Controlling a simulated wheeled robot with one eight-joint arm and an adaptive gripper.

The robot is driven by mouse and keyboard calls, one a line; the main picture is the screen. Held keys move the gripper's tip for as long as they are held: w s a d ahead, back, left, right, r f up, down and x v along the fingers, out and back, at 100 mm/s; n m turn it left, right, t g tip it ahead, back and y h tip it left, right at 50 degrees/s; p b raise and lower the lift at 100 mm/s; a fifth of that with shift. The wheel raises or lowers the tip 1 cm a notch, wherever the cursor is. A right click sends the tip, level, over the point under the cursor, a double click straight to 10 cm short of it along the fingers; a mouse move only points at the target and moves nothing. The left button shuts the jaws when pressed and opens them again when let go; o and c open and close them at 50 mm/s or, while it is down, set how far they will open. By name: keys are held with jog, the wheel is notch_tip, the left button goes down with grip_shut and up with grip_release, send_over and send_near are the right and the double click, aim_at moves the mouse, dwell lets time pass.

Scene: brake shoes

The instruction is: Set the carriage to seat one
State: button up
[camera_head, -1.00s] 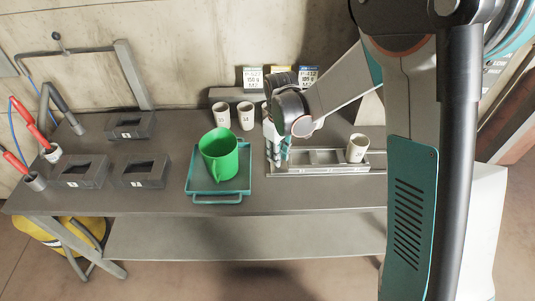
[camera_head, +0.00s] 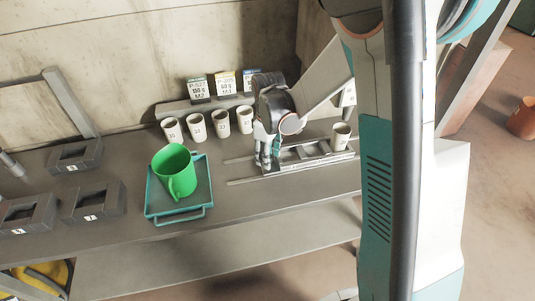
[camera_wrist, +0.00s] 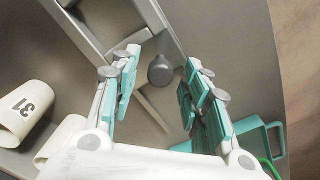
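The grey carriage (camera_head: 312,150), a low frame with open compartments, stands on the bench, with bare rails (camera_head: 240,182) running out to its left. A cream cup (camera_head: 341,136) stands at its right end. My gripper (camera_head: 267,160) points down at the carriage's left end. In the wrist view my gripper (camera_wrist: 161,64) has its teal-padded fingers apart, one on each side of a round grey knob (camera_wrist: 160,76). Gaps show between the knob and both fingers. The carriage frame (camera_wrist: 140,38) runs off the top of that view. I cannot read which seat the carriage is at.
A green jug (camera_head: 175,172) stands on a teal tray (camera_head: 165,219) left of the rails. Several numbered cream cups (camera_head: 196,127) stand behind; a cup marked 31 (camera_wrist: 20,112) is near my gripper. Label cards (camera_head: 225,84) stand at the back. Dark numbered blocks (camera_head: 93,201) lie left.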

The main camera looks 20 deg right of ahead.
jog(key=shift+r, duration=0.1)
notch_tip(320, 180, up, 12)
dwell(0.6)
dwell(0.4)
jog(key=s+d+r+m+t, duration=0.1)
jog(key=s+r+m+t, duration=0.2)
jog(key=s, duration=0.7)
jog(key=s+d+r+m+t, duration=0.1)
jog(key=s+r+m+t, duration=0.3)
jog(key=s, duration=0.6)
jog(key=shift+s+d+r+m, duration=0.25)
jog(key=shift+r+m, duration=0.15)
jog(key=shift+m, duration=0.4)
